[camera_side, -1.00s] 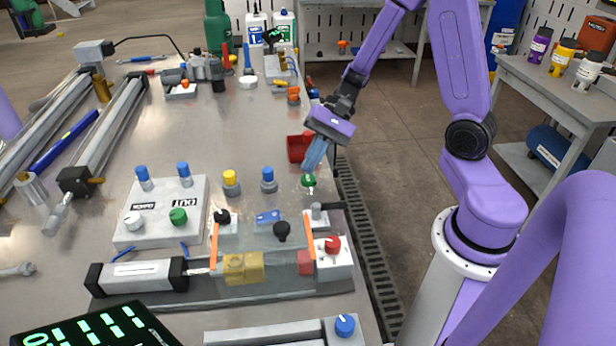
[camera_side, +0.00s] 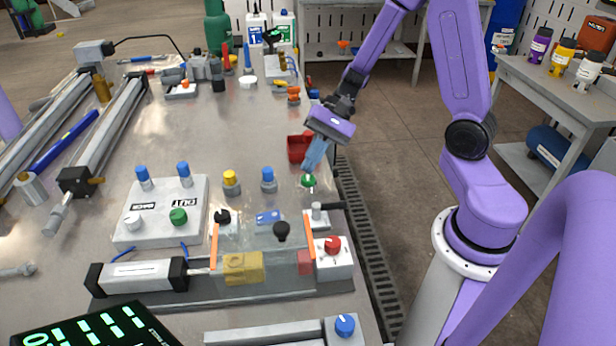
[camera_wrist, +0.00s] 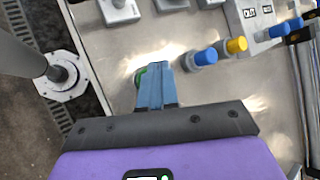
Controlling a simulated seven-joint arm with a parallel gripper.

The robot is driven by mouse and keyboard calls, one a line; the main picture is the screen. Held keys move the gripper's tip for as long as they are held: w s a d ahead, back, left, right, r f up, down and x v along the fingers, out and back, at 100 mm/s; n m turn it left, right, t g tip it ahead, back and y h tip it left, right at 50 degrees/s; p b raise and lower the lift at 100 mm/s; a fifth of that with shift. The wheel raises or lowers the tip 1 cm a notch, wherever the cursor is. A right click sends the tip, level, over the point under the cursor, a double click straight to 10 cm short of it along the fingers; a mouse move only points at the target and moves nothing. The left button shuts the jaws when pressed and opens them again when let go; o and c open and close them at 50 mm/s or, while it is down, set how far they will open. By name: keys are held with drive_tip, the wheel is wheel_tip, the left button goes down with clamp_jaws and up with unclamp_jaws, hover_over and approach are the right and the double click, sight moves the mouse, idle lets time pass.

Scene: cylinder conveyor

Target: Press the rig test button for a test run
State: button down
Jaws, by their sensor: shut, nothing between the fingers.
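My gripper (camera_side: 311,171) has its blue fingers shut and empty, pointing down at the right edge of the bench. A small green round thing (camera_side: 308,182) sits right at the fingertips; in the wrist view it shows (camera_wrist: 140,76) beside the shut fingers (camera_wrist: 158,72), partly hidden. I cannot tell whether they touch. A red button or knob (camera_side: 332,244) is on a white box at the front rig, which holds a yellow block (camera_side: 243,267). A grey panel (camera_side: 130,236) to the left carries a green button (camera_side: 178,216) and a white button (camera_side: 134,222). No label marks the test button clearly.
A red tray (camera_side: 297,149) lies just behind the gripper. Yellow-topped (camera_side: 231,180) and blue-topped (camera_side: 268,177) posts stand to its left. The bench behind the posts is mostly clear.

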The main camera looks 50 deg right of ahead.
sight(312, 176)
drive_tip(key=shift+f, duration=0.2)
idle(0.6)
drive_tip(key=shift+f, duration=0.25)
drive_tip(key=shift+f, duration=0.45)
idle(0.8)
drive_tip(key=shift+r, duration=3.4)
